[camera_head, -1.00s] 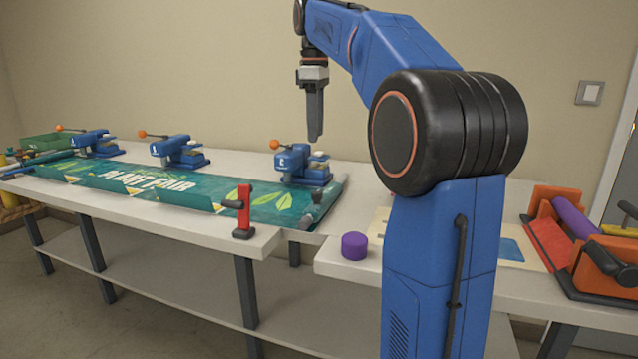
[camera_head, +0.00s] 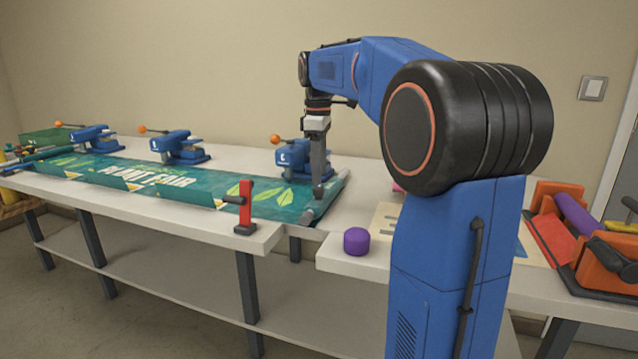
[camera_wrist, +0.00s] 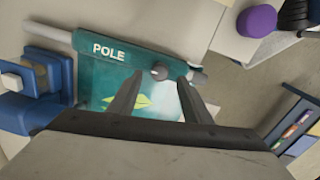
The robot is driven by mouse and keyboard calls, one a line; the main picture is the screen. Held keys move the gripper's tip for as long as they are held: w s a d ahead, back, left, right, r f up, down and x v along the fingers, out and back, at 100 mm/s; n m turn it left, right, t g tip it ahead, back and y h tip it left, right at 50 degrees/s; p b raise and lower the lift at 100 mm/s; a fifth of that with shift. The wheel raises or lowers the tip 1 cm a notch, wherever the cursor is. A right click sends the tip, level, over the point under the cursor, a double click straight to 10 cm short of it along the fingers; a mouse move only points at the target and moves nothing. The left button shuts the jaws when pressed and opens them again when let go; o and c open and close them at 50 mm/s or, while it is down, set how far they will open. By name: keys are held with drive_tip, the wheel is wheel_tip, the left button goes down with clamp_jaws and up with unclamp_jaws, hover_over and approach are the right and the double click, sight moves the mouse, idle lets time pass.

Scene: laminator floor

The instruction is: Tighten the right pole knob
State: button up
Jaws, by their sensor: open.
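The right pole runs along the right end of the green banner (camera_head: 160,190), and its grey end shows in the wrist view (camera_wrist: 199,76). A small round grey knob (camera_wrist: 159,72) sits on the pole side of the banner, beside the word POLE. My gripper (camera_head: 318,194) points down over this end of the banner. In the wrist view my gripper (camera_wrist: 158,84) is open, with one finger on each side of the knob and a gap to each. I cannot tell how close the fingertips are to it in height. In the head view the fingers cover the knob.
A blue press (camera_head: 297,158) stands close to my gripper, beside the pole. A red clamp (camera_head: 245,208) stands at the table's front edge. A purple cylinder (camera_head: 356,241) sits on the right table. An orange roller machine (camera_head: 602,262) stands far right.

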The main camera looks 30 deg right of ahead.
sight(319, 187)
drive_tip(key=shift+d+f, duration=0.1)
drive_tip(key=shift+f, duration=2)
drive_tip(key=c, duration=1.1)
